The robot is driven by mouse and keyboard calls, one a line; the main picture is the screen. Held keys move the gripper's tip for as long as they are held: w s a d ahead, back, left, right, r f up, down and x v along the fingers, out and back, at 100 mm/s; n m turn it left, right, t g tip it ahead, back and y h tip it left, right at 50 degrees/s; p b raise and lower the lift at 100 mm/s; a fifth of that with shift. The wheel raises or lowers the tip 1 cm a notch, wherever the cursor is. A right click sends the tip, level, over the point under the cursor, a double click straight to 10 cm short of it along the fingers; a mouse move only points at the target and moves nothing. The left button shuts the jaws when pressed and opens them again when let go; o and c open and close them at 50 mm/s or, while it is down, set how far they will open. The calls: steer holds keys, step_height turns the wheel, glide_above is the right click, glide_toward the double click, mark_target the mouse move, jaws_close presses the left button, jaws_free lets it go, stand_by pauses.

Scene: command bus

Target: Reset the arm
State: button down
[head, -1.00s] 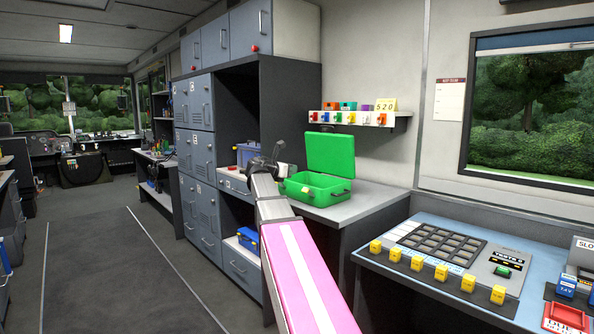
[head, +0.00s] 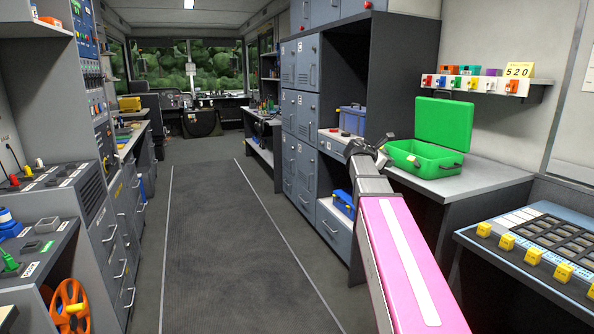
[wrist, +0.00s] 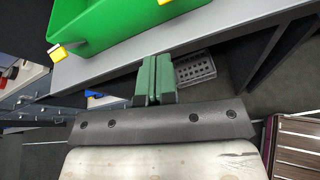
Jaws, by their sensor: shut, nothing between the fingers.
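My arm reaches forward from the lower right of the head view, and my gripper (head: 378,152) is at its far end, in front of the counter and just left of the open green case. In the wrist view my gripper's two green fingers (wrist: 156,60) are side by side and shut, with nothing between them. Their tips are close to the counter edge, below the green case in the picture. I cannot tell the exact gap to the edge.
The open green case (head: 420,158) stands on the grey counter (head: 475,180). Grey lockers (head: 300,120) line the aisle. The aisle floor (head: 240,250) is clear. A console with yellow blocks (head: 535,255) is at right; a drawer cabinet (head: 115,240) is at left.

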steer(key=s+a+f+m+g+y, duration=0.1)
steer(key=s+a+f+m+y, duration=0.3)
steer(key=f, duration=0.8)
steer(key=s+a+f+m+g+y, duration=0.15)
steer(key=s+a+f+m, duration=0.35)
steer(key=f, duration=0.6)
steer(key=s+a+f+m+g+y, duration=0.1)
steer(key=s+a+f+m+y, duration=0.2)
steer(key=s+a+f+m, duration=0.2)
steer(key=s+a+f+m+g+y, duration=0.1)
steer(key=s+a+f+m+y, duration=0.3)
steer(key=s+f, duration=0.7)
steer(key=shift+s+a+f+m+g, duration=0.4)
steer(key=shift+a+m, duration=0.2)
steer(key=shift+a, duration=0.4)
